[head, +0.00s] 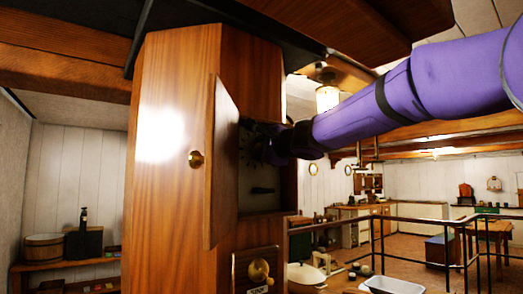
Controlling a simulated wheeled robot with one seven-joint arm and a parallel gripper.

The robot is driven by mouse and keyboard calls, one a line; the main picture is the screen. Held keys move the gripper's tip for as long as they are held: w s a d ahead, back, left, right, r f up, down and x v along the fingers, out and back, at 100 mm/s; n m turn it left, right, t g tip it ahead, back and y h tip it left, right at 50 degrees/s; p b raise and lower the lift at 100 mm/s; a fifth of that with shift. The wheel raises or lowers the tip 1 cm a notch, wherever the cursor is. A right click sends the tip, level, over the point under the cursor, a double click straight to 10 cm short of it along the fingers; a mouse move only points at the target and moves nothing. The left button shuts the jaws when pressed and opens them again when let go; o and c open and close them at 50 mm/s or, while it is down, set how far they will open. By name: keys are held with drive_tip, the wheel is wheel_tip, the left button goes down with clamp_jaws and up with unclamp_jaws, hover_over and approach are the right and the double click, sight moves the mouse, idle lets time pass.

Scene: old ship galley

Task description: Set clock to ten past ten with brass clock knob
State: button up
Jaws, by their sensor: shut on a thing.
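A tall wooden clock case (172,120) stands in the middle left of the head view. Its narrow door (224,170), with a round brass pull (196,159), hangs open toward me. Inside is the pale clock face (255,172), seen at a steep slant, with dark marks. A short dark bar (262,190) shows low in the opening. My gripper (258,141) is in the opening at the face, reaching in from the right, and is shut. The brass clock knob is hidden at my gripper. The hands cannot be read from here.
A brass fitting on a plate (258,272) is on the case below the opening. A white basin (305,274) and tray (393,286) lie below right. A dark railing (380,222) stands at right. Dark beams hang overhead. A wooden tub (44,247) sits far left.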

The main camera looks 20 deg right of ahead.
drive_tip(key=m, duration=0.4)
drive_tip(key=shift+m, duration=2.2)
drive_tip(key=shift+f, duration=0.1)
drive_tip(key=o, duration=0.9)
drive_tip(key=shift+o, duration=0.2)
drive_tip(key=v, duration=1)
drive_tip(key=shift+s, duration=0.4)
drive_tip(key=shift+d, duration=0.1)
